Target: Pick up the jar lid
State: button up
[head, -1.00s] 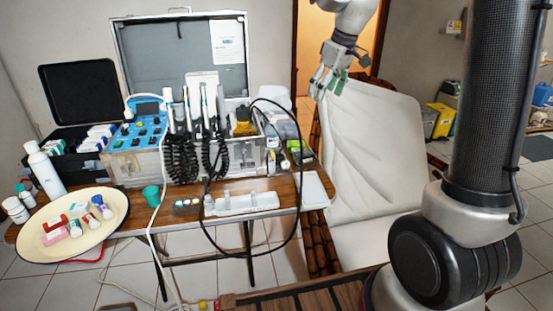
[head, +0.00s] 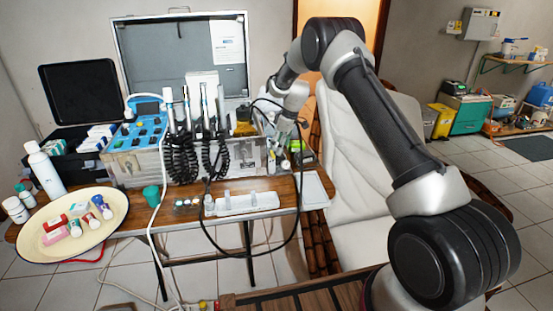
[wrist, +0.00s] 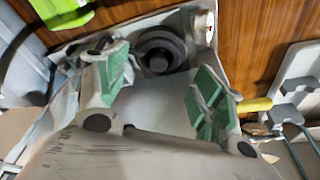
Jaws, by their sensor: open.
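A dark grey round piece with a stepped rim and a darker centre (wrist: 160,50), which looks like the jar lid, lies on a pale surface in the wrist view. My gripper (wrist: 160,88) is open, with its green-padded fingers apart. The round piece shows beyond the gap between them, nearer the left finger, and nothing is held. In the head view my gripper (head: 280,143) hangs over the right end of the wooden table. My arm and gripper cover part of that spot, and I cannot make out the lid there.
A small metallic cylinder (wrist: 203,27) stands close beside the round piece. A yellow-handled item (wrist: 254,104) is near the right finger, and a white tray with clips (wrist: 307,62) is farther right. The dental case (head: 135,165) and coiled black cords stand left of my gripper.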

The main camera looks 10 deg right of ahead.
aim_at(277, 157)
jog(key=x, duration=0.4)
jog(key=shift+w+f, duration=0.1)
jog(key=c, duration=1.3)
grip_shut()
jog(key=shift+f, duration=0.1)
